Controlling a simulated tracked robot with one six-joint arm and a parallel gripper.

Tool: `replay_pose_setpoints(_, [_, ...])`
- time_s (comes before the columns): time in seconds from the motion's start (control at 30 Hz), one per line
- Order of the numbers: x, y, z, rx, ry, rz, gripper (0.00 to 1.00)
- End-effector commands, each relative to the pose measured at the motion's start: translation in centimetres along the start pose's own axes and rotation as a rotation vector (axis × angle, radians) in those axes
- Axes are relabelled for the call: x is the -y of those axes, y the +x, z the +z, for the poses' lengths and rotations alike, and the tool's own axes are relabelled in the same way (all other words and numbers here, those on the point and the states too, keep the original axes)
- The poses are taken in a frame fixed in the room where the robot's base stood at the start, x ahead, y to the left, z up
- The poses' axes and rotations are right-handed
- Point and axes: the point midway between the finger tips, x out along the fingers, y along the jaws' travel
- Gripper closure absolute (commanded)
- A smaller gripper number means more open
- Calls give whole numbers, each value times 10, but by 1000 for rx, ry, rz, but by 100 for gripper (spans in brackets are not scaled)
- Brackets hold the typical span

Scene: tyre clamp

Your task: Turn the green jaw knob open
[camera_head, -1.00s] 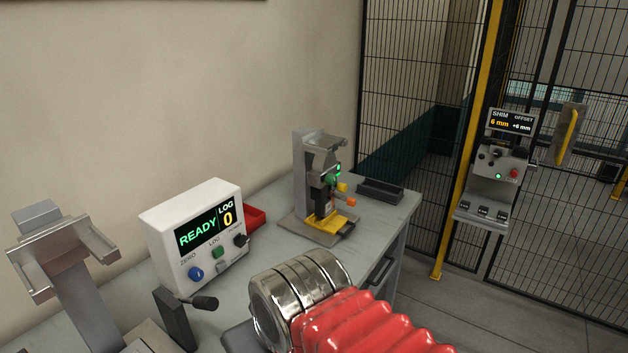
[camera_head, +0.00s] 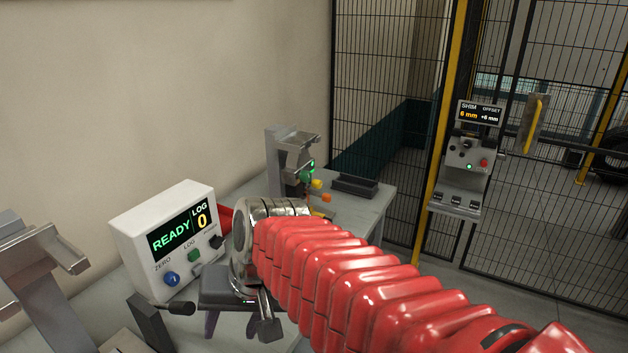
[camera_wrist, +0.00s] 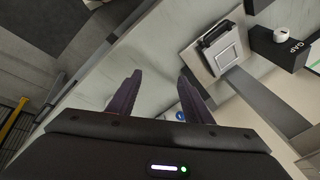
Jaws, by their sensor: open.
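The green jaw knob (camera_head: 307,172) is small and sits on the front of the grey clamp fixture (camera_head: 273,165) at the back of the bench in the head view. My arm hides the fixture's lower part. My gripper (camera_head: 232,325) is low and nearer the camera, left of the fixture, pointing down over the bench. In the wrist view my gripper (camera_wrist: 161,76) has two dark fingers standing apart with nothing between them. The knob cannot be made out in the wrist view.
A white box (camera_head: 172,235) reading READY, LOG 0 stands left of my gripper. A black lever (camera_head: 178,307) and a grey bracket stand at lower left. A dark tray (camera_head: 355,187) lies right of the fixture. A wire fence (camera_head: 385,80) stands behind.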

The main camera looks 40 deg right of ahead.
Motion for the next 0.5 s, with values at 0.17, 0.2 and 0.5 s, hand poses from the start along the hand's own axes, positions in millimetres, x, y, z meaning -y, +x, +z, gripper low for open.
replay_pose_setpoints(0.17, [1,7,-30,73,260,-73,54])
replay_pose_setpoints(0.2, [1,8,-36,90,315,-91,54])
replay_pose_setpoints(0.5, [-5,15,-100,202,748,-255,54])
